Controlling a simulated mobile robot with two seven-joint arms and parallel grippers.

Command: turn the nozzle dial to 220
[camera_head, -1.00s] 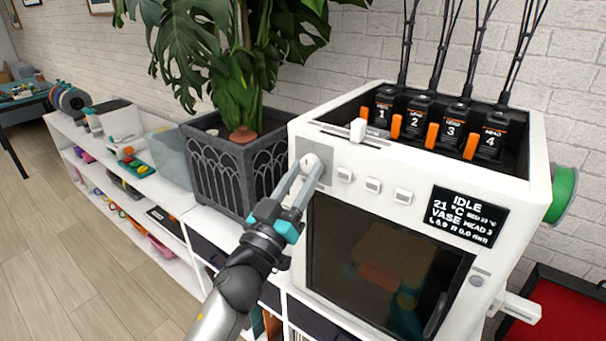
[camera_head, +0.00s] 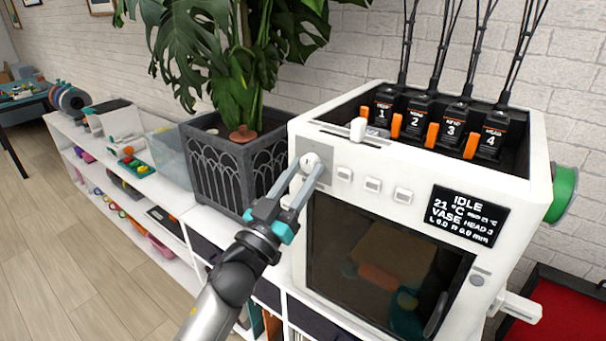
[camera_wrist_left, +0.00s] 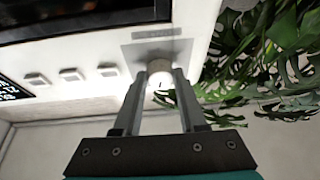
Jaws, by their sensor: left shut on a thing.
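The nozzle dial (camera_head: 309,161) is a small round white knob at the panel's upper left. My left gripper (camera_head: 308,170) is shut on it, with one finger on each side. In the left wrist view the dial (camera_wrist_left: 160,82) sits between the fingertips, on a grey plate (camera_wrist_left: 158,52). The dial's setting is too small to read. The printer's screen (camera_head: 467,217) reads IDLE, 21 °C, VASE, HEAD 3. My right gripper is in neither view.
Several white buttons (camera_head: 372,185) sit right of the dial. A slider (camera_head: 358,128) is above it. A potted plant (camera_head: 230,160) stands close on the left. The printer's dark door (camera_head: 385,265) is below. Free air lies in front of the panel.

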